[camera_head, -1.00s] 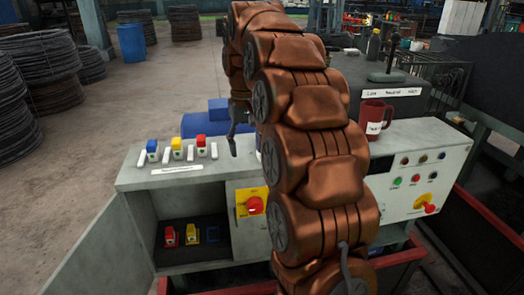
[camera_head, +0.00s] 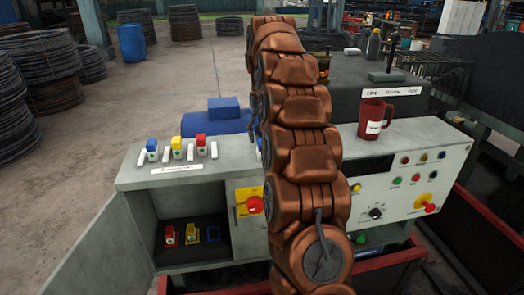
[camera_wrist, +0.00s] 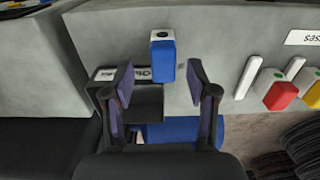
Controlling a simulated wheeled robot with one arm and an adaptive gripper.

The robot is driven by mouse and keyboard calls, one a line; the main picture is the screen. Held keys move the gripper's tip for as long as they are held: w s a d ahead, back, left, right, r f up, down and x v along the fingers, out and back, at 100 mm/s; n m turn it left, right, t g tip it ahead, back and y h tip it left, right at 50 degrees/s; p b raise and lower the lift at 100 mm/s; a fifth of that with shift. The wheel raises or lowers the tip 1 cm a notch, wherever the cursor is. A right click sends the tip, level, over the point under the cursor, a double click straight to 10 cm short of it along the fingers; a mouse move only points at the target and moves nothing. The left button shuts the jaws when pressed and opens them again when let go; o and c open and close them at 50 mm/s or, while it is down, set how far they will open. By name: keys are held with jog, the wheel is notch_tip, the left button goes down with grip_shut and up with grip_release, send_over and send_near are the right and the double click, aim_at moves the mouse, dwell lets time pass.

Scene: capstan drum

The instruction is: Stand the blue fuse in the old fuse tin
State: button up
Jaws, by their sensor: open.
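In the wrist view a blue fuse (camera_wrist: 167,65) with a white end and a dark dot shows on the grey cabinet top, between my open fingertips in the picture. My gripper (camera_wrist: 159,82) is open and empty; neither finger visibly touches the fuse. A dark tin (camera_wrist: 145,100) with a white label, partly readable as "OLD", sits beside the fuse, partly behind my left finger. The fuse appears outside the tin, at its corner; I cannot tell if they touch.
Another blue fuse (camera_head: 152,146), a yellow fuse (camera_head: 176,143) and a red fuse (camera_head: 201,141) stand in a row on the cabinet top. The open compartment holds red and yellow fuses and an empty blue outline (camera_head: 213,234). A red mug (camera_head: 374,119) stands right.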

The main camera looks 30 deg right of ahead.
jog(key=shift+w+a+f+p, duration=0.1)
jog(key=shift+f+p, duration=0.8)
jog(key=shift+f, duration=0.45)
jog(key=shift+f+p, duration=0.4)
jog(key=shift+f, duration=0.9)
jog(key=shift+c, duration=0.3)
grip_shut()
